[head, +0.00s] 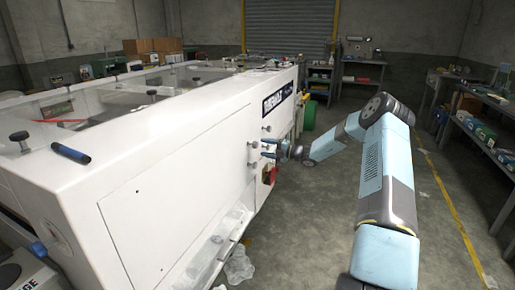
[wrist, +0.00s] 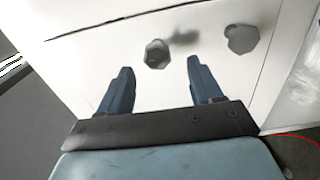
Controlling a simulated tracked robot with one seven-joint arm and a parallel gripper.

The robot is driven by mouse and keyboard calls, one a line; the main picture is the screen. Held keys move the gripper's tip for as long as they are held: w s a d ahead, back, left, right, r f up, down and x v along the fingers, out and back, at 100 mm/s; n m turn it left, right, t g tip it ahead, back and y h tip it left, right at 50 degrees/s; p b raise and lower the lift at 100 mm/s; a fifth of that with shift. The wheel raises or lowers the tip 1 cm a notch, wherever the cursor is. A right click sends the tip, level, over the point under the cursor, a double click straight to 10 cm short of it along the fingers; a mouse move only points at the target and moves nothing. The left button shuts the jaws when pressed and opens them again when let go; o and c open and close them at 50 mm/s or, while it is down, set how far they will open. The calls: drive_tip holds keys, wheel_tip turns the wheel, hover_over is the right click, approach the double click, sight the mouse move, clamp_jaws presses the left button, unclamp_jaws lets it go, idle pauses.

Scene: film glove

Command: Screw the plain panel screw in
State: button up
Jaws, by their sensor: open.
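The white machine's side panel (head: 180,190) faces my arm. Several grey knob-like screws stand on this side, among them a middle one (head: 252,144), an upper one (head: 266,128) and a lower one (head: 252,165). I cannot tell by marking which is the plain one. My gripper (head: 265,148) is open, with its blue fingers pointing at the panel. In the wrist view, one grey screw head (wrist: 157,54) lies ahead of the gap between the fingertips, with no contact visible. Another rounded grey head (wrist: 241,38) lies to the right of the right finger.
A blue-and-black pen-like tool (head: 71,153) lies on the machine's top edge. Clear plastic wrapping (head: 238,265) lies on the floor by the machine. Shelves with boxes (head: 485,130) stand at the right. The floor between is mostly free.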

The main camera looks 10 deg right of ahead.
drive_tip(key=v, duration=0.7)
drive_tip(key=shift+d+f, duration=0.1)
drive_tip(key=s+a+r+n+g+h, duration=0.4)
drive_tip(key=s+a+r+n, duration=0.55)
drive_tip(key=s+n, duration=0.25)
drive_tip(key=s+a+r+n+g+h, duration=0.3)
drive_tip(key=s+a+r+n+g, duration=0.2)
drive_tip(key=s+a+r+n, duration=0.45)
drive_tip(key=s+d+r+n+t+h, duration=0.1)
drive_tip(key=s+d+r+n+h, duration=0.1)
drive_tip(key=s+n, duration=0.5)
drive_tip(key=s+d+r+n+t+h, duration=0.1)
drive_tip(key=s+n, duration=0.6)
drive_tip(key=s, duration=0.8)
drive_tip(key=s+d+r+n+t+h, duration=0.2)
drive_tip(key=s+n, duration=0.6)
drive_tip(key=s, duration=0.4)
wheel_tip(320, 180, up, 4)
drive_tip(key=d+h, duration=0.1)
drive_tip(key=h, duration=0.1)
drive_tip(key=shift+d+f+h, duration=0.25)
drive_tip(key=shift+h, duration=0.05)
